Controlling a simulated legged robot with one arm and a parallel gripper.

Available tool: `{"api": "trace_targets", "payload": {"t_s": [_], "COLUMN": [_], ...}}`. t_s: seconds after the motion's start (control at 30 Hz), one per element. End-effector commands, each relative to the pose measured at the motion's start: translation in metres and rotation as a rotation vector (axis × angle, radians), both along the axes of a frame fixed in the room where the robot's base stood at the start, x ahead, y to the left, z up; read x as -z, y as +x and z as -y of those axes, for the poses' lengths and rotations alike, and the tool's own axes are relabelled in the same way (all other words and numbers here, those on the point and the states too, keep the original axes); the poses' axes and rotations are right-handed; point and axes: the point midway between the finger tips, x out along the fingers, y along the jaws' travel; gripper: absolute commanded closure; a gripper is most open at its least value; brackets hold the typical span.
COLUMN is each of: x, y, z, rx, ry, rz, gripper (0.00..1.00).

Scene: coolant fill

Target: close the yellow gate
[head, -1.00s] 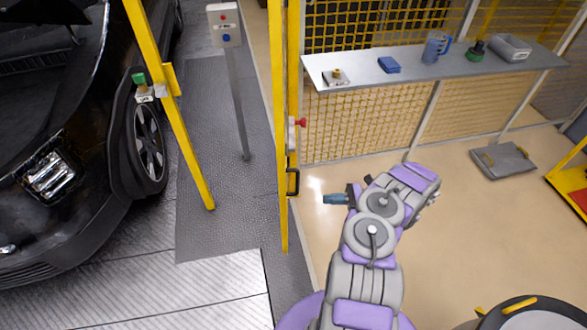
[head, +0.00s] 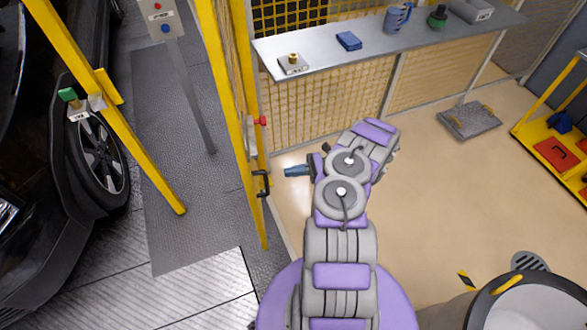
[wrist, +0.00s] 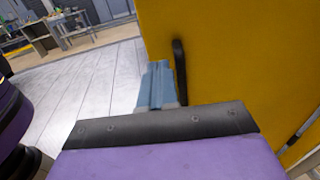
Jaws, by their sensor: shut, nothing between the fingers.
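The yellow gate (head: 232,105) shows steeply from the side in the head view, a yellow frame with mesh. It stands open, with a gap between it and the yellow post (head: 125,125) on the left. A black handle (head: 262,184) and a red knob (head: 260,121) sit on its edge. My gripper (head: 297,170) has blue fingers, shut and empty, just right of the handle. In the wrist view the fingers (wrist: 157,85) point towards the yellow gate panel (wrist: 235,60), beside the black handle (wrist: 180,70). Whether they touch it I cannot tell.
A green-topped fitting (head: 70,97) is on the left post, by a dark car (head: 30,190). A control box (head: 160,15) stands on a pole beyond the gap. A shelf (head: 375,50) with items runs along the mesh fence. A round bin (head: 535,305) is front right.

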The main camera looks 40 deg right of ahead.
Motion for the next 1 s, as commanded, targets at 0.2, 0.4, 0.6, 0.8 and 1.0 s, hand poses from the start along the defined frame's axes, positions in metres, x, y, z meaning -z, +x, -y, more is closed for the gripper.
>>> {"api": "trace_targets", "payload": {"t_s": [0.2, 0.4, 0.6, 0.8, 1.0], "x": [0.002, 0.003, 0.002, 0.001, 0.001], "y": [0.02, 0.037, 0.048, 0.052, 0.052], "z": [-0.032, -0.063, -0.087, -0.094, -0.093], "rx": [-0.002, -0.002, -0.001, -0.001, 0.0], "ry": [0.006, 0.007, 0.005, 0.002, 0.005], "rz": [0.001, -0.001, -0.001, 0.001, 0.001], "gripper": [1.0, 1.0, 1.0, 1.0, 1.0]}}
